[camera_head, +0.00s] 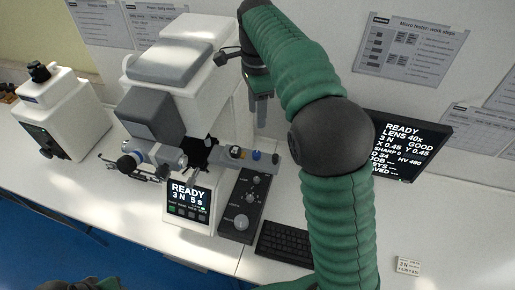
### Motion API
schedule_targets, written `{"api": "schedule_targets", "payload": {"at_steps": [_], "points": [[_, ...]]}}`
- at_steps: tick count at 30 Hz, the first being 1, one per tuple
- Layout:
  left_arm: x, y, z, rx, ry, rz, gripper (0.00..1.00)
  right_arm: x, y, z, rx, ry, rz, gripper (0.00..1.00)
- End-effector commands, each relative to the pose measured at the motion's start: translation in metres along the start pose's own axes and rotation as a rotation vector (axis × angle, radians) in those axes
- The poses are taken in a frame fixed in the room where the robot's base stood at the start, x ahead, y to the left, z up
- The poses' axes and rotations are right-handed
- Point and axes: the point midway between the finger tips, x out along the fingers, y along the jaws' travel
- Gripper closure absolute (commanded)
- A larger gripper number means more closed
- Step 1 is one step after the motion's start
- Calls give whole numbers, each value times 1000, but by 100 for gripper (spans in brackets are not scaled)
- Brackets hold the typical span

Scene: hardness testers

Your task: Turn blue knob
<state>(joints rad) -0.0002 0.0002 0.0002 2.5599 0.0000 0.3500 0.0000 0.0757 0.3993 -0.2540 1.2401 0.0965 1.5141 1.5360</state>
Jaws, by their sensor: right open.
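The blue knob (256,155) is a small round knob on the grey bar that juts to the right from the white hardness tester (200,95). My right arm's green links cover the area to the right. My left gripper is not in view; only a green bit of my left arm shows at the bottom left edge.
A control box (243,205) with several knobs and a READY display (188,200) stand in front of the tester. A black keyboard (284,243) lies to the right, partly behind my arm. A monitor (408,145) stands at the right, and a second white machine (62,110) at the left.

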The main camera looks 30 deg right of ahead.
Motion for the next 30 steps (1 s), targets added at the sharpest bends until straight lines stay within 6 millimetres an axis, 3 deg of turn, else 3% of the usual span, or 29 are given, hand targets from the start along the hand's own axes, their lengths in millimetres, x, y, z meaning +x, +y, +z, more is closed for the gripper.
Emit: {"api": "schedule_targets", "payload": {"at_steps": [12, 18, 22, 30], "points": [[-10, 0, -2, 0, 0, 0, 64, 105, 1, -2, -3, -2, 6, 54], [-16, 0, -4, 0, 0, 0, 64, 143, 0, -2, -3, -2, 2, 54], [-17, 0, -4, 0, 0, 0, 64, 155, 0, -2, -4, -2, 0, 54], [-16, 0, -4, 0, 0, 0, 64, 157, 0, -1, -5, -1, -2, 55]]}}
